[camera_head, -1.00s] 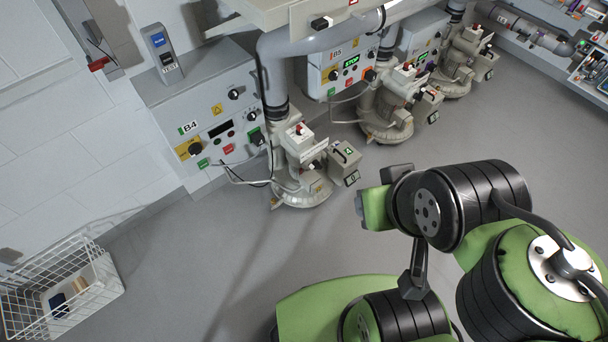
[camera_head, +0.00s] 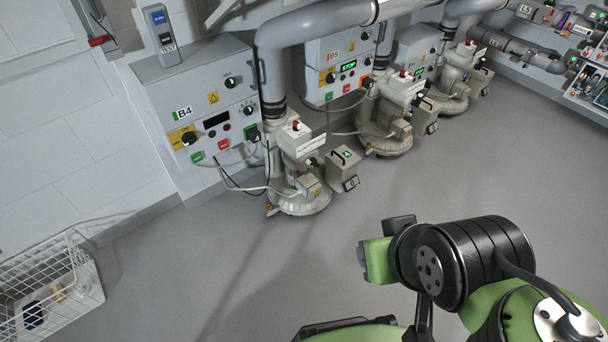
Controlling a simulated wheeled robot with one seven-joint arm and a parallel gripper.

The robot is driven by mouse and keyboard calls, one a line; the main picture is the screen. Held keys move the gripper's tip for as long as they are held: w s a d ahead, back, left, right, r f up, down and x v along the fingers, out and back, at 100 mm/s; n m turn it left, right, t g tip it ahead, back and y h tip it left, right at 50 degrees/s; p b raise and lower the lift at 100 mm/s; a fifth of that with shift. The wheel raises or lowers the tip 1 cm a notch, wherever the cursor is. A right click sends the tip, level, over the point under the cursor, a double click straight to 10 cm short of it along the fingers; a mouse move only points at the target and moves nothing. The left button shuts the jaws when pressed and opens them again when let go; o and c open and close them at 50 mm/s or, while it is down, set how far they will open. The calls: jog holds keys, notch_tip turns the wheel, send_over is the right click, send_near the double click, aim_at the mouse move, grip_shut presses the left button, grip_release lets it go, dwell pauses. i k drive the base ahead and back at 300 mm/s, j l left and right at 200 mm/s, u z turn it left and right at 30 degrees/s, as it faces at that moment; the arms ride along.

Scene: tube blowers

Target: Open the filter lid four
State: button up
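The filter box four (camera_head: 343,168) is a small beige box on the right side of the B4 blower. Its lid (camera_head: 343,156) carries a black handle and a green label 4 and looks closed. A label 0 shows lower on the box. The B4 blower (camera_head: 298,180) stands on the floor under a large grey pipe. My arm fills the lower right, and its black and green wrist is right of and below the box, clearly apart from it. Dark parts at the wrist (camera_head: 400,226) may belong to my gripper, but its fingertips cannot be made out.
The B4 control box (camera_head: 190,115) with switches and cables is on the wall left of the blower. Similar blowers (camera_head: 390,125) stand behind to the right. A white wire basket (camera_head: 50,290) is at lower left. The grey floor (camera_head: 250,270) between is clear.

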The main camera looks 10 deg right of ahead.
aim_at(343, 160)
jog(key=i+l+u, duration=0.55)
jog(key=l+u, duration=0.15)
jog(key=i+l+u, duration=0.15)
jog(key=l+u, duration=0.2)
jog(key=l, duration=0.2)
jog(key=i+l+u, duration=0.15)
jog(key=l+u, duration=0.2)
jog(key=l, duration=0.15)
jog(key=l+u, duration=0.4)
jog(key=l, duration=0.15)
jog(key=l+u, duration=0.35)
jog(key=l, duration=0.2)
